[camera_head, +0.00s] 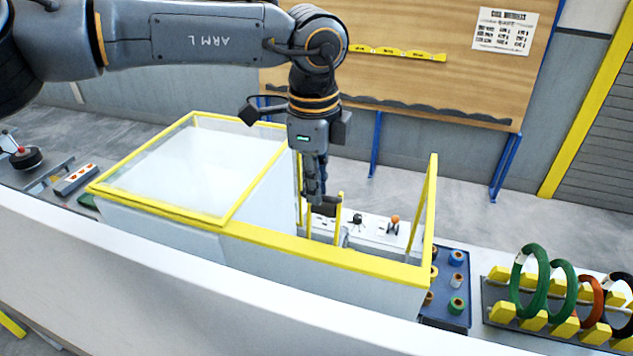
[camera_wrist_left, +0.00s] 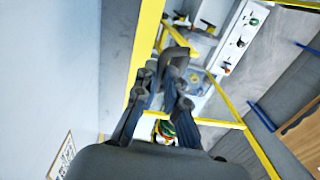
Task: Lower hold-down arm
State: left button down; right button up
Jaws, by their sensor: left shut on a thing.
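My left gripper (camera_head: 316,198) points down into the yellow-framed guard enclosure (camera_head: 330,255) of the machine. In the left wrist view its two fingers (camera_wrist_left: 168,82) are closed on a dark grey bent bar (camera_wrist_left: 178,52), which I take to be the hold-down arm. In the head view a dark block at the fingertips, seemingly the hold-down arm (camera_head: 326,209), sits beside a short yellow upright. The lower part of the arm and its pivot are hidden by the enclosure's front wall. My right gripper is not in view.
A white panel with an orange-knobbed lever (camera_head: 394,222) lies inside the enclosure. The clear-topped cover (camera_head: 190,165) stands to the left. A blue tray (camera_head: 455,313) of small rolls and a rack of coils (camera_head: 535,285) stand right. Yellow frame posts surround the gripper closely.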

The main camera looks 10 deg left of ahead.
pick_arm(q)
jog(key=shift+w, duration=0.1)
jog(key=w+d+f+b, duration=0.1)
jog(key=w+d+f, duration=0.1)
jog(key=w, duration=0.9)
jog(key=shift+w+d, duration=0.15)
jog(key=c, duration=2)
grip_release()
jog(key=shift+w+f, duration=0.15)
jog(key=o, duration=0.4)
jog(key=shift+o, duration=0.9)
notch_tip(320, 180, up, 12)
jog(key=s, duration=0.1)
